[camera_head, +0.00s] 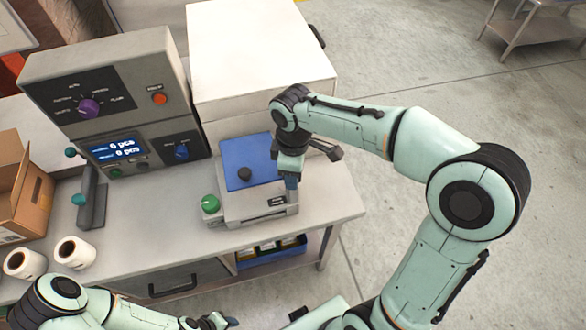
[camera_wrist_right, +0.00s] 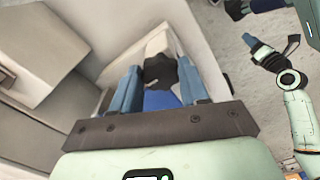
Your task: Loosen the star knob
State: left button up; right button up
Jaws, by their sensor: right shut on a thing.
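A dark knob (camera_wrist_right: 160,72), which I take for the star knob, sits between the two blue fingers of my right gripper (camera_wrist_right: 157,66) in the wrist view, with a patch of blue below it. In the head view my right gripper (camera_head: 291,186) points down at the right edge of the bench scale (camera_head: 245,212) and is shut on the knob, which its fingers hide there. A small black knob-like piece (camera_head: 245,175) stands on the scale's blue plate (camera_head: 232,151). My left gripper (camera_head: 214,321) is low at the front edge; its jaws are unclear.
A green knob (camera_head: 210,204) is at the scale's left corner. A control box (camera_head: 110,95) with purple and blue knobs reads "0 pcs". A white box (camera_head: 255,55) stands behind the scale. Paper rolls (camera_head: 75,252) and a carton (camera_head: 22,190) are at left. The table (camera_head: 150,240) is clear in front.

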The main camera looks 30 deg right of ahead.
jog(key=n, duration=0.5)
jog(key=shift+w+r+n+p, duration=0.1)
jog(key=shift+n+p, duration=0.2)
jog(key=shift+p, duration=0.1)
pick_arm(q)
jog(key=shift+w+r+p, duration=0.3)
jog(key=shift+w+r, duration=0.7)
jog(key=shift+r, duration=0.05)
pick_arm(e)
jog(key=n, duration=0.4)
jog(key=shift+n, duration=0.3)
jog(key=o, duration=1.1)
jog(key=shift+c, duration=0.2)
pick_arm(q)
jog(key=shift+w+r+t+p, duration=0.3)
jog(key=shift+w+r+p, duration=0.4)
jog(key=shift+w+r, duration=0.35)
pick_arm(e)
notch_tip(320, 180, up, 13)
jog(key=shift+r, duration=0.15)
